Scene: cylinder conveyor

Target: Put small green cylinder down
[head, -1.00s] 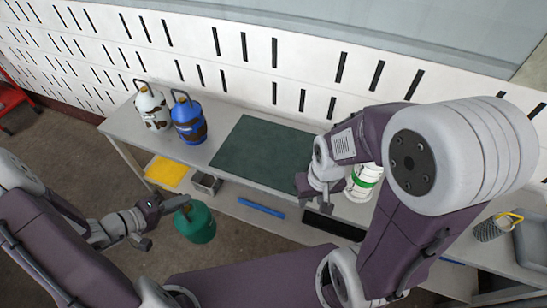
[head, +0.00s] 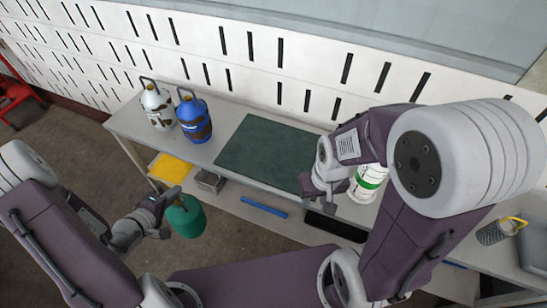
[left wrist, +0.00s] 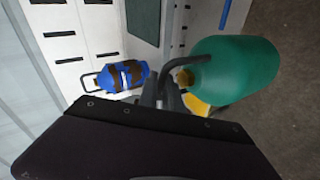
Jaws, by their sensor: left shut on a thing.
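The small green cylinder (head: 187,219) hangs from my left gripper (head: 166,200), in front of the table and lower left of the mat. The left wrist view shows the green cylinder (left wrist: 235,70) lying sideways in the picture, its dark handle at the jaws of my left gripper (left wrist: 168,98). My left gripper is shut on that handle. My right gripper (head: 326,190) is over the front part of the table, beside a white cylinder with a green band (head: 368,180). My arm partly hides that cylinder, and I cannot see whether the right jaws are open.
A white-and-brown cylinder (head: 158,108) and a blue cylinder (head: 195,122) stand on the left of the grey table (head: 127,122). The dark green mat (head: 262,150) is bare. A lower shelf holds a yellow item (head: 170,168), a grey bin (head: 209,181) and a blue bar (head: 264,208).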

